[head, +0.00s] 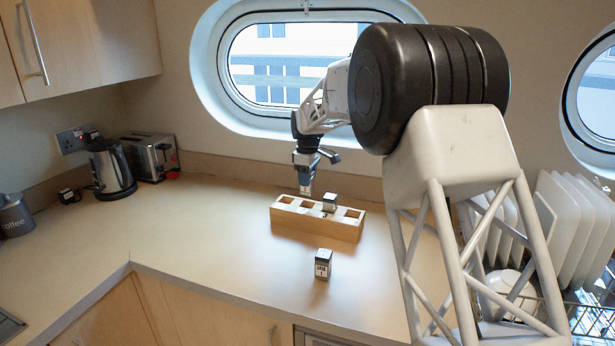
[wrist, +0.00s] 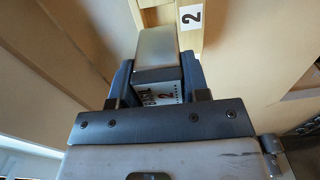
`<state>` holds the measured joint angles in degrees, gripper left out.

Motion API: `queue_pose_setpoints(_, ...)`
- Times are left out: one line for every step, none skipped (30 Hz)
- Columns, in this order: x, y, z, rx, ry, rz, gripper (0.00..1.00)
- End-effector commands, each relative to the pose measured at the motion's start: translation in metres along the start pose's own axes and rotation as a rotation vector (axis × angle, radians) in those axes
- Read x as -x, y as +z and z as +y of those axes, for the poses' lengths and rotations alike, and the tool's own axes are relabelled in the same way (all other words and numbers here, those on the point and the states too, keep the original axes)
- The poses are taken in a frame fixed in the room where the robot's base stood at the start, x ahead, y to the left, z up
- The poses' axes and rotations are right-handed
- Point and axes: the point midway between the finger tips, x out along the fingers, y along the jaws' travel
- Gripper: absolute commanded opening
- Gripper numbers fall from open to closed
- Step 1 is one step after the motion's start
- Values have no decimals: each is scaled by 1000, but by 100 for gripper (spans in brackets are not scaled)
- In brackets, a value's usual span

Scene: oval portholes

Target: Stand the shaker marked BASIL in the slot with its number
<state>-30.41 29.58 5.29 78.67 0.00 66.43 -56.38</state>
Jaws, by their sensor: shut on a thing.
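My gripper (head: 305,189) is shut on a shaker and holds it above the left part of the rack in the head view. In the wrist view the held shaker (wrist: 160,92) sits between the fingers, with a silvery end, a dark band and a white label. The label shows a 2 and a partly hidden word that seems to end in SIL. The wooden rack (head: 318,228) has a row of slots. A number 2 tag (wrist: 190,15) shows on the rack in the wrist view, just beyond the shaker. Another shaker (head: 329,202) stands in a slot right of my gripper.
A small dark item (head: 67,196), a kettle (head: 111,170) and a toaster (head: 150,157) are at the left. A dish rack with plates (head: 560,220) is at the right. The counter's left middle is clear.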

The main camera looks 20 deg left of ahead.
Motion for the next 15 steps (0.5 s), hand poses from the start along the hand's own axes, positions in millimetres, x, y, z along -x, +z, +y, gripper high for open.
queue_pose_setpoints(-3,0,0,0,0,0,18)
queue_pose_setpoints(-4,0,0,0,0,0,18)
queue_pose_setpoints(-7,0,0,0,-1,0,18)
queue_pose_setpoints(-8,0,0,0,-1,-1,18)
queue_pose_setpoints(-10,0,0,0,-1,-1,18)
queue_pose_setpoints(-13,0,0,0,-1,-1,18)
queue_pose_setpoints(-15,0,0,0,-1,-1,18)
queue_pose_setpoints(-17,0,0,0,-1,-1,18)
queue_pose_setpoints(-19,0,0,0,-1,-1,18)
queue_pose_setpoints(-21,0,0,0,-1,-1,18)
queue_pose_setpoints(-23,0,0,0,-1,-1,18)
queue_pose_setpoints(-25,0,0,0,-1,-1,18)
queue_pose_setpoints(-26,0,0,0,-1,0,18)
queue_pose_setpoints(-28,0,0,0,-1,0,18)
queue_pose_setpoints(-29,0,0,0,-1,0,18)
